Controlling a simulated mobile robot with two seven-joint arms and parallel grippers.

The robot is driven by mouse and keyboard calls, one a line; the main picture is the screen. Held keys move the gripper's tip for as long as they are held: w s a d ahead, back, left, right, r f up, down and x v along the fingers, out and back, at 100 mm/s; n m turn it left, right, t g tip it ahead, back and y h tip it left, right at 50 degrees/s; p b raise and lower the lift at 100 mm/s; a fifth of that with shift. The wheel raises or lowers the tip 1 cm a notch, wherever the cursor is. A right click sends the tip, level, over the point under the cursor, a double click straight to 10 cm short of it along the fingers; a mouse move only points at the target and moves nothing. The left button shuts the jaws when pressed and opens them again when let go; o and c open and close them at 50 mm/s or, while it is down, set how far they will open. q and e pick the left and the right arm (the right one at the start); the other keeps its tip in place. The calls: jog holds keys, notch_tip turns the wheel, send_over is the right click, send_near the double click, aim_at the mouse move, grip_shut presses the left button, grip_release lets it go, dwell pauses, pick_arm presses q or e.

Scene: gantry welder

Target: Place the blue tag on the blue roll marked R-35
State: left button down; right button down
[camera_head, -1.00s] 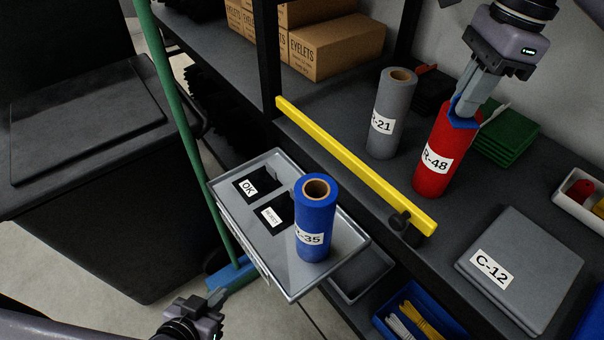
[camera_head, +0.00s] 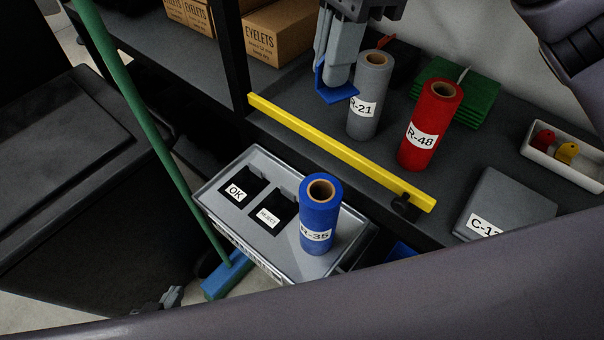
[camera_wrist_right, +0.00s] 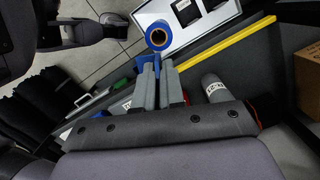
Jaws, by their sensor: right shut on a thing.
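The blue roll marked R-35 (camera_head: 319,222) stands upright on a grey tray (camera_head: 222,218); its open top also shows in the wrist view (camera_wrist_right: 160,39). My right gripper (camera_head: 332,75) is shut on the blue tag (camera_head: 337,94), an angled piece below its fingers. It holds the tag above the shelf, just left of the grey roll R-21 (camera_head: 369,97) and behind the yellow bar, away from the blue roll. My left gripper (camera_head: 168,298) is low at the left, partly hidden by an arm link; its jaws are unclear.
A yellow bar (camera_head: 340,150) runs along the shelf edge between my right gripper and the tray. The red roll R-48 (camera_head: 431,127) stands right of R-21. The tray has OK and REJECT slots. Eyelets boxes (camera_head: 277,35) stand behind. A green broom (camera_head: 150,130) leans at left.

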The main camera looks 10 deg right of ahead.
aim_at(314, 186)
jog(key=shift+a+r, duration=0.2)
jog(key=shift+a, duration=0.05)
notch_tip(314, 186, down, 20)
jog(key=shift+a, duration=0.15)
dwell(0.3)
jog(key=shift+f+b, duration=0.2)
jog(key=shift+b, duration=0.15)
jog(key=c, duration=1.2)
grip_release()
jog(key=shift+r, duration=0.1)
jog(key=shift+c, duration=0.2)
